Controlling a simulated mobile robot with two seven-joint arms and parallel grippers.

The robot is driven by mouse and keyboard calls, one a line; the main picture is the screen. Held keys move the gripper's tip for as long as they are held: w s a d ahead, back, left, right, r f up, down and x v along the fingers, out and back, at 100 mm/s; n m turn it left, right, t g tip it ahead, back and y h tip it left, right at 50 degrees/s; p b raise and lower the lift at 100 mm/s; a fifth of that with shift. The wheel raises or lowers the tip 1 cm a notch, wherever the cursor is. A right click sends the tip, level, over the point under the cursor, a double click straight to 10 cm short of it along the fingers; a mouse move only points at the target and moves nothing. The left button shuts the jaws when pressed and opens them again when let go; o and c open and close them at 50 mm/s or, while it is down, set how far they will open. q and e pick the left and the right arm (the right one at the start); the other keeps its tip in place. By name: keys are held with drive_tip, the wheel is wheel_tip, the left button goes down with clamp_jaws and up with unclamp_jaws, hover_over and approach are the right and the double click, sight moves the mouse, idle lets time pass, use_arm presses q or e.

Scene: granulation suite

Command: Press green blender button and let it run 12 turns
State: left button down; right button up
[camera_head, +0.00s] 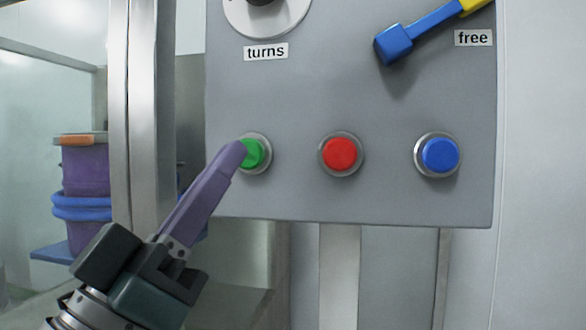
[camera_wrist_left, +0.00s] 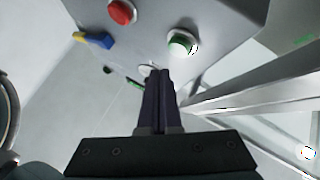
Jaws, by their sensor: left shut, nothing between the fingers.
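The green button (camera_head: 253,153) is the leftmost of three on a grey control panel (camera_head: 300,90). My left gripper (camera_head: 238,152) is shut and empty. In the head view its purple fingertips overlap the left part of the green button; whether they touch it, I cannot tell. In the left wrist view the green button (camera_wrist_left: 183,43) shows beyond the fingertips (camera_wrist_left: 158,72), up and to the right. My right gripper is not in view.
A red button (camera_head: 340,153) and a blue button (camera_head: 438,155) sit to the right on the panel. A blue and yellow lever (camera_head: 420,32) is by the "free" label (camera_head: 473,38). A steel post (camera_head: 144,110) and purple and blue containers (camera_head: 84,185) stand left.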

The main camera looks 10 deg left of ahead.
sight(249, 154)
use_arm(q)
drive_tip(key=shift+w, duration=0.85)
drive_tip(key=shift+w+b, duration=0.1)
drive_tip(key=shift+b, duration=0.2)
idle(1.2)
drive_tip(key=shift+w, duration=0.35)
